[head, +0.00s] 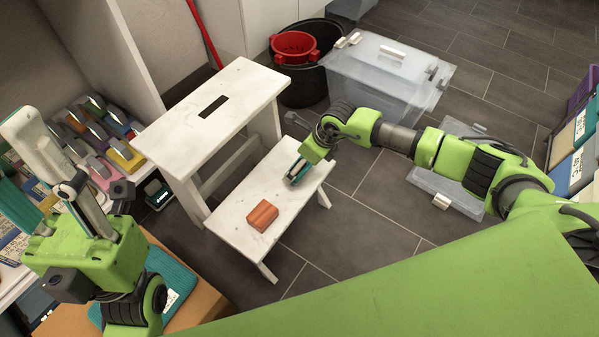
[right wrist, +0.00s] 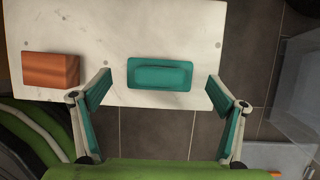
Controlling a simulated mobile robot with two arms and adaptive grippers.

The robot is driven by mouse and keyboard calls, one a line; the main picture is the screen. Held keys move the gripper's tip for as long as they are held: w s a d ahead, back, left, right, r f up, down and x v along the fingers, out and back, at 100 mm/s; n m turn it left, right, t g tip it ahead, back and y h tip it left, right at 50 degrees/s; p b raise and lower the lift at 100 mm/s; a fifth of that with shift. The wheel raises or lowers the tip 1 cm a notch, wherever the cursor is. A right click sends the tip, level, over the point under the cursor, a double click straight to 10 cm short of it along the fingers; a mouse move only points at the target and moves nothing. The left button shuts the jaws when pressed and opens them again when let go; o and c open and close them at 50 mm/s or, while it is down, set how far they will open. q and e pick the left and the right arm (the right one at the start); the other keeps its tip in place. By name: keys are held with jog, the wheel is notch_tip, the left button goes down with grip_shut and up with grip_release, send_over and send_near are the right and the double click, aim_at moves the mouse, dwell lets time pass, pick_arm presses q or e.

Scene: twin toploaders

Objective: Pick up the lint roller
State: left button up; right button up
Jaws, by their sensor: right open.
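A teal oblong object with a raised, rounded middle (right wrist: 160,74) lies on the lower white step in the right wrist view. It sits between and just beyond my right fingertips, apart from both; I cannot tell for sure that it is the lint roller. My right gripper (head: 298,172) is over the far right part of the lower step and hides most of that spot in the head view. In the right wrist view my right gripper (right wrist: 158,91) is open and empty. My left gripper (head: 26,160) is raised at the left, fingers apart, holding nothing visible.
An orange-brown block (head: 262,215) lies on the lower step (head: 240,190), left of the teal object in the wrist view. The higher step (head: 240,85) stands behind. A clear lidded bin (head: 385,85) and black bucket (head: 308,88) stand beyond. Shelved goods (head: 100,150) are at left.

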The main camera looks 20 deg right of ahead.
jog(key=shift+b+x, duration=0.3)
jog(key=shift+x, duration=0.9)
jog(key=shift+r, duration=0.1)
jog(key=c, duration=1.4)
jog(key=shift+o, duration=0.2)
